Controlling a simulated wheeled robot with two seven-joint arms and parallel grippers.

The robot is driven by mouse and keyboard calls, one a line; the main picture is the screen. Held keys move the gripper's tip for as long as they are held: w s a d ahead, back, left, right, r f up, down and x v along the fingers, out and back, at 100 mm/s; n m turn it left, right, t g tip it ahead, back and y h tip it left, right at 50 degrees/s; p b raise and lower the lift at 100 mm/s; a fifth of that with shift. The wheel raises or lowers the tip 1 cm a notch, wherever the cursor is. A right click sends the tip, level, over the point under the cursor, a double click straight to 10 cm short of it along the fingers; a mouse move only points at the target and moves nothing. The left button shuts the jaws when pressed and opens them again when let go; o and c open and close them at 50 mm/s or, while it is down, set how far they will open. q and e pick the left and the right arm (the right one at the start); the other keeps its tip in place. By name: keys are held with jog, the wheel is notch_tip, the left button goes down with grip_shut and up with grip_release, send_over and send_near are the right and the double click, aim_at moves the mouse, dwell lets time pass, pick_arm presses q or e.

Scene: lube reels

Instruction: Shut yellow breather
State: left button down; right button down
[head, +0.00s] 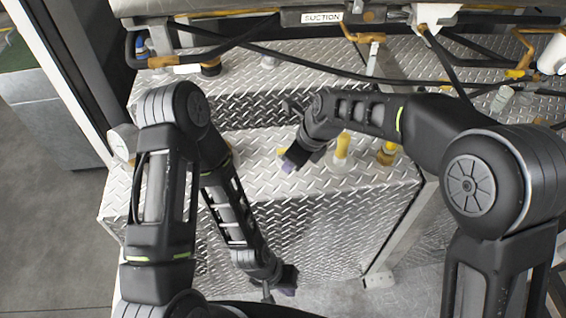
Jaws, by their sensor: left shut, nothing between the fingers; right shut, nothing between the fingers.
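A yellow upright fitting (343,146) with a pale round base stands on the diamond-plate step. A second yellow fitting (388,152) stands to its right, partly hidden by my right arm. I cannot tell for sure which one is the yellow breather. My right gripper (290,163) is shut and empty, pointing down over the step to the left of the first fitting. A bit of yellow shows beside it, mostly hidden by the gripper. My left gripper (287,284) is shut and empty, low in front of the step's front face, apart from the fittings.
Black hoses, orange valve handles (368,38) and a SUCTION label (321,17) run along the top. A round gauge (123,142) is at the left. A metal post (400,232) stands right of the step. Grey floor is open at lower left.

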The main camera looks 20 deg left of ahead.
notch_tip(320, 180, up, 8)
jog(key=s+d+b, duration=0.1)
jog(key=s, duration=0.1)
jog(key=shift+d+f, duration=0.15)
jog(key=shift+s, duration=0.15)
